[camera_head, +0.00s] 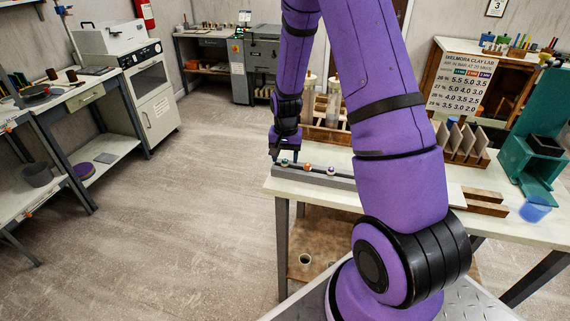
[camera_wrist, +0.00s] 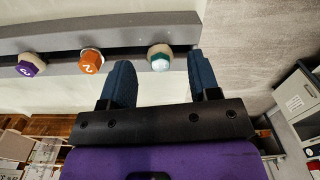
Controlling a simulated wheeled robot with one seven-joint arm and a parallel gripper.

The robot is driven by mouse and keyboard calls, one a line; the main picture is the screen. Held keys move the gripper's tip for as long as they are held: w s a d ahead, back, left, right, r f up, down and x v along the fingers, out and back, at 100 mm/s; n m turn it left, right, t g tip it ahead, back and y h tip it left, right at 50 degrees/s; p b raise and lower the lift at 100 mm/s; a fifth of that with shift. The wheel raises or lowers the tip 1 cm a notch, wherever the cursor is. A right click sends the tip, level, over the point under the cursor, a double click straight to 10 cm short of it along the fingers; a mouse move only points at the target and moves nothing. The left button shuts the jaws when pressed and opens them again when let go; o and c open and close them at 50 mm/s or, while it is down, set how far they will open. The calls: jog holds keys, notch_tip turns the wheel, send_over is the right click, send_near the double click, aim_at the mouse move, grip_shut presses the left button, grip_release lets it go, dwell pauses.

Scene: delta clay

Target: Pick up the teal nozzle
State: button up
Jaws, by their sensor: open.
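The teal nozzle (camera_wrist: 160,60) is a small white-bodied piece with a teal hex part. It stands at one end of a grey rack (camera_wrist: 120,33), and in the head view the nozzle (camera_head: 284,162) is at the rack's left end. My gripper (camera_wrist: 158,72) is open, with its two dark blue fingers apart. In the wrist view the nozzle shows between the fingertips, slightly beyond them. In the head view my gripper (camera_head: 280,156) is just above the rack's left end. I cannot tell whether a finger touches the nozzle.
An orange nozzle (camera_wrist: 91,61) and a purple nozzle (camera_wrist: 31,64) stand in the same rack. The rack lies near the left edge of a pale worktable (camera_head: 325,193). A wooden rack of tiles (camera_head: 462,150) and a teal stand (camera_head: 530,165) are further right.

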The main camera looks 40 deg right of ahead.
jog(key=shift+f, duration=0.75)
jog(key=shift+c, duration=0.2)
jog(key=c, duration=1)
jog(key=shift+o, duration=0.2)
jog(key=shift+r, duration=0.1)
